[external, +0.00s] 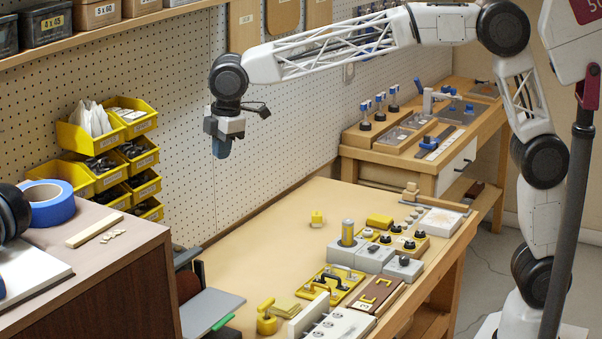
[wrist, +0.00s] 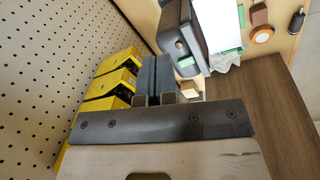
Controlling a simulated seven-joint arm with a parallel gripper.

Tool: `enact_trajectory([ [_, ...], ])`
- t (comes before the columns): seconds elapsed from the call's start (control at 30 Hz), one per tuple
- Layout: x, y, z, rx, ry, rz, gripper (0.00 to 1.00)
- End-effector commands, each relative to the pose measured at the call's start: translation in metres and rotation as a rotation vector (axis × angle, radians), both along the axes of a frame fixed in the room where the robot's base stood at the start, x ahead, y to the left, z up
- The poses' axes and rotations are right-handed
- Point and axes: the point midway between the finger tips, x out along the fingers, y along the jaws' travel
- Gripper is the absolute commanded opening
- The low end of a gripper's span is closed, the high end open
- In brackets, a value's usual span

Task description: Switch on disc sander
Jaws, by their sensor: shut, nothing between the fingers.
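What looks like the disc sander (external: 213,312) stands at the near left end of the bench in the external view, beside the brown cabinet. A flat grey plate, a reddish-brown part and a green strip show on it. A dark machine body (wrist: 184,32) with a small round feature and a green strip beside it shows in the wrist view, probably the same machine. I cannot make out its switch. My gripper (external: 221,148) is shut and empty, high above the bench near the pegboard, well apart from the machine. Its shut fingers also show in the wrist view (wrist: 161,68).
Yellow bins (external: 100,150) hang on the pegboard left of my gripper. The brown cabinet (external: 110,290) with blue tape (external: 48,203) on top stands at near left. Blocks, knobs and switch boxes (external: 374,259) crowd the bench's near side. The bench's back middle (external: 265,225) is clear.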

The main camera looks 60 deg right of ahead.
Motion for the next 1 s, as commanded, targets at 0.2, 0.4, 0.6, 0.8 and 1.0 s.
enact_trajectory([
  [0.2,0.019,0.055,-0.011,-0.018,0.004,0.1,0.0],
  [0.4,0.032,0.104,-0.021,-0.034,0.007,0.191,0.0],
  [0.6,0.041,0.15,-0.033,-0.049,0.009,0.275,0.0],
  [0.8,0.045,0.18,-0.041,-0.057,0.01,0.328,0.0],
  [1.0,0.046,0.19,-0.043,-0.06,0.01,0.348,0.0],
])
